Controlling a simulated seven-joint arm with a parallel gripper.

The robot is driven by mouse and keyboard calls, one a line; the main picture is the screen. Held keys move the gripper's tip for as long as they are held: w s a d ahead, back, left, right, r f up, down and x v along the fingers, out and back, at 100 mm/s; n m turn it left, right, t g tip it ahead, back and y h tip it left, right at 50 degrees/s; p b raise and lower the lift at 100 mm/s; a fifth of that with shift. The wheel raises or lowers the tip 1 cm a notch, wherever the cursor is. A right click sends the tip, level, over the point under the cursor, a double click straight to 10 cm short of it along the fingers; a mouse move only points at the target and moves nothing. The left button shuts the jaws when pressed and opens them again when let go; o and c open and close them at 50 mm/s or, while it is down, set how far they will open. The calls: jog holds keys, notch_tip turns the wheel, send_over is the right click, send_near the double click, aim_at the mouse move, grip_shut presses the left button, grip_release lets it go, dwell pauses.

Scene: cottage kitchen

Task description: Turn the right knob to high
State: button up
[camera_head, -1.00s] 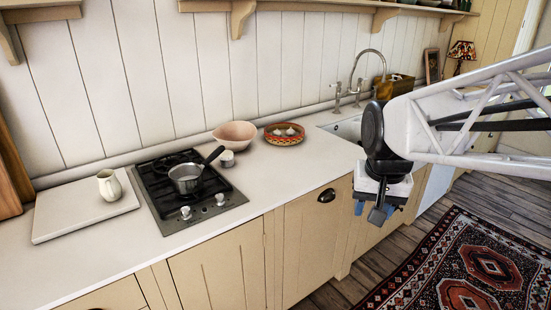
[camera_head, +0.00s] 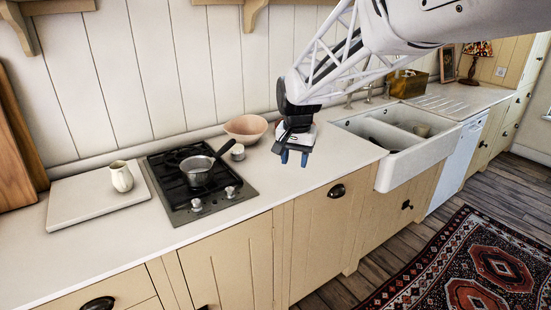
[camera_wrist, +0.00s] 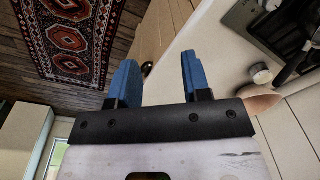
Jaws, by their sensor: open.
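The right knob (camera_head: 231,192) is a small pale knob on the front of the black and steel cooktop (camera_head: 181,219). The left knob (camera_head: 196,205) sits beside it. My gripper (camera_head: 294,159) is open and empty above the counter, to the right of the cooktop and apart from the knobs. In the wrist view my gripper's two blue fingers (camera_wrist: 160,82) stand wide apart with nothing between them. The cooktop edge (camera_wrist: 236,22) shows at the top right of the wrist view. The direction the right knob points is too small to tell.
A saucepan (camera_head: 196,171) stands on the burners, its dark handle pointing right. A small white cup (camera_head: 238,152) and a pink bowl (camera_head: 246,127) stand behind. A jug (camera_head: 122,177) is on a board (camera_head: 75,211) at left. A sink (camera_head: 400,160) is at right.

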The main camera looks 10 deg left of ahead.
jog(key=w+a+f, duration=0.3)
jog(key=a, duration=0.3)
jog(key=w+a+f, duration=0.2)
jog(key=w+a, duration=0.1)
jog(key=a, duration=0.3)
jog(key=g, duration=0.1)
send_over(230, 188)
jog(key=shift+m, duration=0.3)
notch_tip(230, 188, down, 6)
jog(key=shift+f, duration=0.15)
jog(key=shift+f, duration=0.15)
jog(key=shift+f, duration=3.75)
jog(key=c, duration=0.6)
jog(key=shift+c, duration=0.2)
